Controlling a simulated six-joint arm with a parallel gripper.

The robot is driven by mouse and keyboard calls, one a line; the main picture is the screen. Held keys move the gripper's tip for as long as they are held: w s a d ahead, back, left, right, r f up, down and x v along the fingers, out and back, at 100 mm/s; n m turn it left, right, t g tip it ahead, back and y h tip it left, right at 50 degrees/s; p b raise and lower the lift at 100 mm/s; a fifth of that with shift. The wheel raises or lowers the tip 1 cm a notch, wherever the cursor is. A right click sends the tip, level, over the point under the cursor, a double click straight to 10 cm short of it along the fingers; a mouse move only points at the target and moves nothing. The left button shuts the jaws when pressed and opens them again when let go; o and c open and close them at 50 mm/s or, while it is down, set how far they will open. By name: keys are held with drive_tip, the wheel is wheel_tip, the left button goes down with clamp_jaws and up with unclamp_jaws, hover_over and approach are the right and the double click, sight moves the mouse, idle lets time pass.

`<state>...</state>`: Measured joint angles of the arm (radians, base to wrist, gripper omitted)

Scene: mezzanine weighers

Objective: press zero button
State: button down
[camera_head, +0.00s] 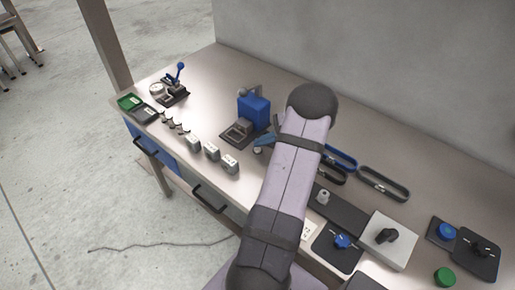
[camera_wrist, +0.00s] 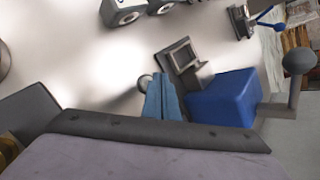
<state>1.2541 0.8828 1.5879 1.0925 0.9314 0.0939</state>
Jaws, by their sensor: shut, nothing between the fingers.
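No button marked zero can be made out. My gripper (camera_wrist: 160,84) has blue fingers, shut and empty. It also shows in the head view (camera_head: 259,146), partly hidden behind my arm, near the front of a blue press-like device (camera_head: 254,108). In the wrist view the blue device (camera_wrist: 225,98) is right of the fingers, with a grey frame (camera_wrist: 177,58) on its base and a ball-ended lever. A blue round button or knob (camera_head: 447,231) is at the right.
Several grey labelled blocks (camera_head: 211,151) line the front edge. A blue-lever device (camera_head: 173,88) and green tray (camera_head: 130,101) stand at the left. Oval bands (camera_head: 384,183), a white box with a black knob (camera_head: 389,243) and a green round part (camera_head: 445,277) are at the right.

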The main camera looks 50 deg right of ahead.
sight(261, 150)
drive_tip(key=shift+r, duration=0.2)
drive_tip(key=shift+r+p, duration=1.6)
drive_tip(key=shift+r, duration=0.75)
